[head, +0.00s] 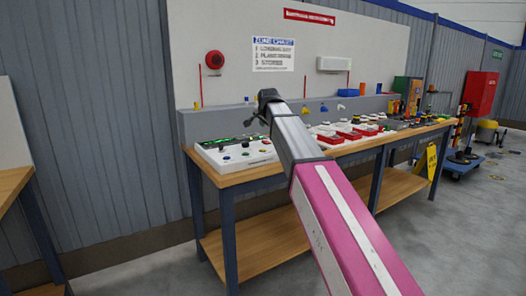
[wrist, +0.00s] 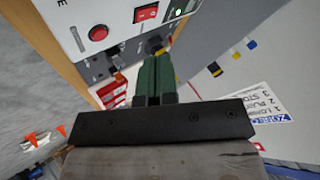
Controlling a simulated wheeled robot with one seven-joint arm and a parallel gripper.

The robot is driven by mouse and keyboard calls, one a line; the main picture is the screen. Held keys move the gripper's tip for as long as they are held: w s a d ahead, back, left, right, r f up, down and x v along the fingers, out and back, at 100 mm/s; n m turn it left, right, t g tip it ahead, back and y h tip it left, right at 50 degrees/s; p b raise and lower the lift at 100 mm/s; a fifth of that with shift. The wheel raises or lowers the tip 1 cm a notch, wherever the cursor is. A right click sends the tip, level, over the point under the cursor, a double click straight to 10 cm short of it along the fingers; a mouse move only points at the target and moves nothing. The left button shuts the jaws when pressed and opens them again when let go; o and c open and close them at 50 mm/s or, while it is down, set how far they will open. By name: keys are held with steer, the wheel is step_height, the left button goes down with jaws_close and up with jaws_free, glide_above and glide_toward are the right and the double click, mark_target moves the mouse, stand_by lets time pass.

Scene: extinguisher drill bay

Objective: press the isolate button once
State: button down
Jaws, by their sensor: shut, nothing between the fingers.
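A white control panel (head: 238,153) with several small buttons and a green-lit strip sits at the left end of the bench. In the wrist view the panel's face (wrist: 75,15) shows a round red button (wrist: 98,33), a red rocker switch (wrist: 146,13) and a dark knob (wrist: 155,43). No isolate label is readable, so I cannot tell which control is the isolate button. My gripper (wrist: 154,60) is shut and empty, its green fingers together. Their tips overlap the picture near the dark knob; contact cannot be told. In the head view my wrist (head: 268,97) is above and behind the panel.
The wooden bench (head: 222,180) carries several red-and-white boxes (head: 335,135) to the panel's right. A grey ledge (head: 205,122) runs behind it. A zone chart (head: 273,54) and a red alarm (head: 214,60) are on the wall. Floor in front is clear.

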mark_target(264, 150)
steer(key=shift+f, duration=0.1)
steer(key=shift+f, duration=4.35)
steer(key=shift+f, duration=0.1)
steer(key=shift+f, duration=0.3)
steer(key=shift+f, duration=0.45)
steer(key=shift+r, duration=0.9)
steer(key=shift+r, duration=0.1)
steer(key=shift+r, duration=2.4)
